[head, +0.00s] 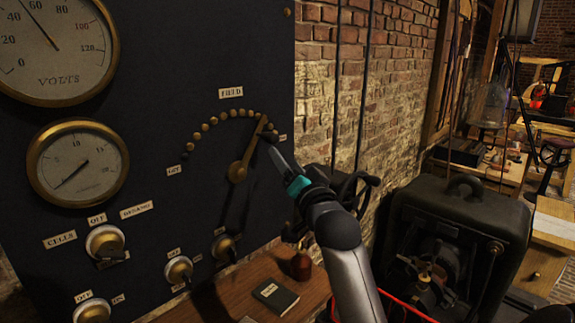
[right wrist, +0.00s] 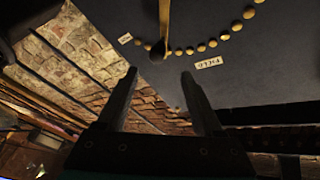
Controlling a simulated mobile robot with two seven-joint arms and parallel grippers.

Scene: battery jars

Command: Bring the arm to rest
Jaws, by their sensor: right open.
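A brass lever arm (head: 250,150) is on the dark panel, pivoted at its lower end, tilted up and right toward the right part of an arc of brass studs (head: 217,120). My right gripper (head: 273,148) is just right of the lever's upper part in the head view. In the right wrist view my right gripper (right wrist: 160,82) has its two fingers apart with nothing between them. The lever (right wrist: 165,20) and a dark knob (right wrist: 157,54) lie beyond the fingertips there. Whether a finger touches the knob is unclear. My left gripper is not in view.
The panel (head: 160,80) also bears gauges (head: 78,165) and several switch knobs (head: 105,242). A wooden shelf (head: 235,290) below holds a dark book (head: 275,296) and a small brown bottle (head: 301,265). A black machine (head: 460,230) stands at the right, before a brick wall (head: 400,80).

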